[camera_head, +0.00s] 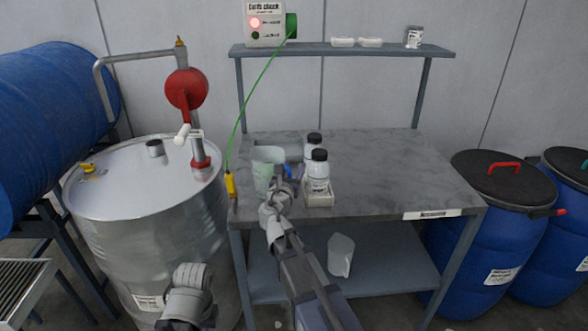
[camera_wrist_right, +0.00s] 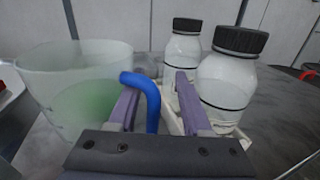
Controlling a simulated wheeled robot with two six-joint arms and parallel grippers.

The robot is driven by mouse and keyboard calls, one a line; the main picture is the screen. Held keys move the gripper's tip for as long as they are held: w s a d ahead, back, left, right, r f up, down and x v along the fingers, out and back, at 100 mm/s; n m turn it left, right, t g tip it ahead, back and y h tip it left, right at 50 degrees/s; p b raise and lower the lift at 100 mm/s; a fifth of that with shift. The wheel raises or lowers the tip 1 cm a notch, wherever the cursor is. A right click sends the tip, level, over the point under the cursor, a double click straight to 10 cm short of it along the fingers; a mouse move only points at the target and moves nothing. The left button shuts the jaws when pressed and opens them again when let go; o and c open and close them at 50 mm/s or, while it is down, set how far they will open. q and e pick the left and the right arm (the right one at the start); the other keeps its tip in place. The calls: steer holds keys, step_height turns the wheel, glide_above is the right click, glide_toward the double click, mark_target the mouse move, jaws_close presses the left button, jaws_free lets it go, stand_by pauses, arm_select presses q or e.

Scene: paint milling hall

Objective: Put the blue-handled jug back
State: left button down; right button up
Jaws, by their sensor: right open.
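The blue-handled jug (camera_head: 264,168) is a translucent beaker with a pale green tint low inside. It stands upright near the front left of the grey worktop. In the right wrist view the jug (camera_wrist_right: 70,85) fills the left side, and its blue handle (camera_wrist_right: 153,98) curves between my fingers. My right gripper (camera_head: 283,176) is open. In the wrist view its two purple fingers (camera_wrist_right: 158,98) stand on either side of the handle, the left one close to it. Part of the jug's right side is hidden by the gripper in the head view. My left gripper is out of view.
Two white bottles with black caps (camera_head: 318,170) stand right of the gripper, the front one in a small white tray (camera_head: 319,201). A yellow clamp (camera_head: 230,184) on a green cable is left of the jug. Another clear jug (camera_head: 341,256) sits on the lower shelf. The worktop's right side (camera_head: 400,175) is free.

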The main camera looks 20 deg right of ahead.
steer(key=v, duration=0.7)
steer(key=shift+s+a, duration=0.25)
steer(key=shift+s, duration=0.05)
